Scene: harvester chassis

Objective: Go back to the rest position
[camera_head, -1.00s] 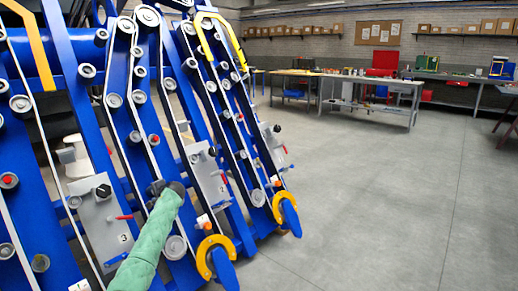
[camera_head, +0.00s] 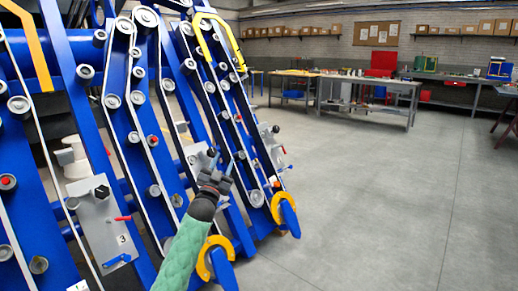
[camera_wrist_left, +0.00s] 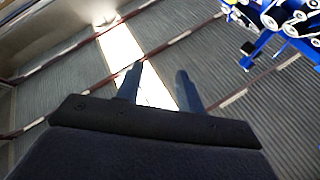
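My left arm, in a green sleeve, rises from the bottom of the head view. Its dark left gripper (camera_head: 221,160) points upward in front of the blue harvester chassis (camera_head: 95,140). In the left wrist view the two fingers of the left gripper (camera_wrist_left: 158,85) stand apart with nothing between them, so it is open and empty. Behind them are the ceiling and a bright strip of light; part of the blue chassis shows at the top right. I cannot tell how far the gripper is from the chassis. My right gripper is not in view.
The chassis carries belts, rollers, grey plates with red handles, and yellow-rimmed blue parts (camera_head: 286,212) low at its right. A workbench (camera_head: 400,83) and shelved boxes (camera_head: 480,27) stand at the back. The grey floor (camera_head: 370,190) to the right is clear.

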